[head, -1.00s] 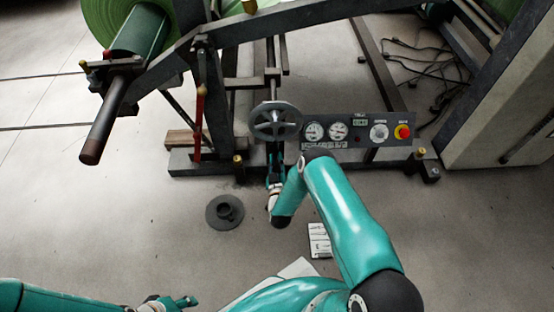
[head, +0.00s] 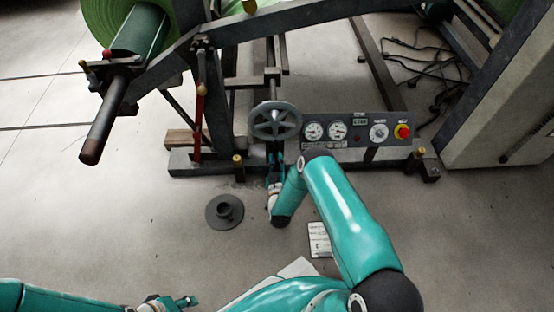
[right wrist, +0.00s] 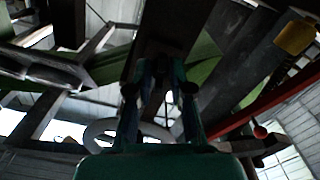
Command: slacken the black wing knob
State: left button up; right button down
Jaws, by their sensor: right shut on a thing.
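My right gripper (head: 275,160) reaches up to the machine frame just below the grey handwheel (head: 292,131). In the right wrist view its two fingers (right wrist: 160,88) close in at the tips on a small dark thing. This appears to be the black wing knob (right wrist: 160,70), seen poorly against the dark frame. In the head view the knob cannot be made out behind the wheel and gripper. My left gripper (head: 185,301) hangs low at the bottom left, away from the machine; its jaw opening is unclear.
A gauge panel (head: 358,142) with a red button (head: 402,131) sits right of the handwheel. A green roll (head: 95,15) on a shaft is upper left. Cables (head: 425,62) lie at the back right.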

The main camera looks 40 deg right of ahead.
jog(key=shift+s+f, duration=0.2)
jog(key=shift+f, duration=0.1)
jog(key=c, duration=1.3)
grip_release()
jog(key=shift+o, duration=0.9)
jog(key=shift+w, duration=0.1)
jog(key=shift+r, duration=0.15)
jog(key=shift+a, duration=0.1)
jog(key=v, duration=0.7)
jog(key=shift+s, duration=0.25)
jog(key=shift+o, duration=0.2)
